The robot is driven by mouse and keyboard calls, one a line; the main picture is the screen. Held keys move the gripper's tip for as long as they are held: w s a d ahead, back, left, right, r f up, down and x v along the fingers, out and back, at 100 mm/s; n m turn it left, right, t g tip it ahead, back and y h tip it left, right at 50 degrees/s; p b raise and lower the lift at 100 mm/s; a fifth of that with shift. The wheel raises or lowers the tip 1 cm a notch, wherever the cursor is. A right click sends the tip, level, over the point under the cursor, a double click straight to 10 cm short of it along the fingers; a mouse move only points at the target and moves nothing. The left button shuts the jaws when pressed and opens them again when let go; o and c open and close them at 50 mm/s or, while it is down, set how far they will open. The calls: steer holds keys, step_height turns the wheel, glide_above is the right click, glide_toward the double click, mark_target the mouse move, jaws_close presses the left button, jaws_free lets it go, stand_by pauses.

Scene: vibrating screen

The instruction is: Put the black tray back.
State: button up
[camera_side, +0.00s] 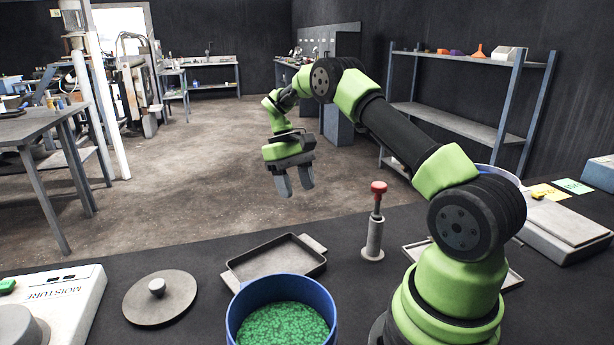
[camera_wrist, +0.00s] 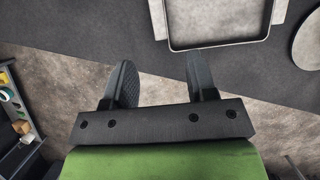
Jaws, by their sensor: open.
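In the side view, a dark grey, nearly black tray (camera_side: 277,278) with a raised rim and end handles lies flat on the dark table. It is behind the blue tub. Part of the same tray (camera_wrist: 220,43) shows at the top of the wrist view, cut off by the frame edge. My gripper (camera_side: 296,188) is open and empty, pointing down. It hangs above and beyond the table's far edge, apart from the tray. In the wrist view its two fingers (camera_wrist: 160,82) are spread with nothing between them.
A blue tub (camera_side: 283,285) of green granules stands in front of the tray. A round lid (camera_side: 160,298) lies left, beside a moisture meter (camera_side: 75,300). A red-topped tool in a holder (camera_side: 374,235) stands right. A second, light-rimmed tray (camera_side: 412,251) is partly hidden by my arm.

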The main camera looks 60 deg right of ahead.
steer(key=s+a+r+t+h, duration=0.1)
steer(key=s+a+r+t, duration=0.15)
steer(key=a+r, duration=0.45)
steer(key=s+a+r+t, duration=0.25)
steer(key=a+r, duration=0.35)
steer(key=r, duration=0.4)
steer(key=s+a+t+y, duration=0.1)
steer(key=s+a+t, duration=0.5)
steer(key=s, duration=0.6)
steer(key=shift+s+a+r, duration=0.25)
steer(key=shift+a+r, duration=0.15)
steer(key=shift+a, duration=0.5)
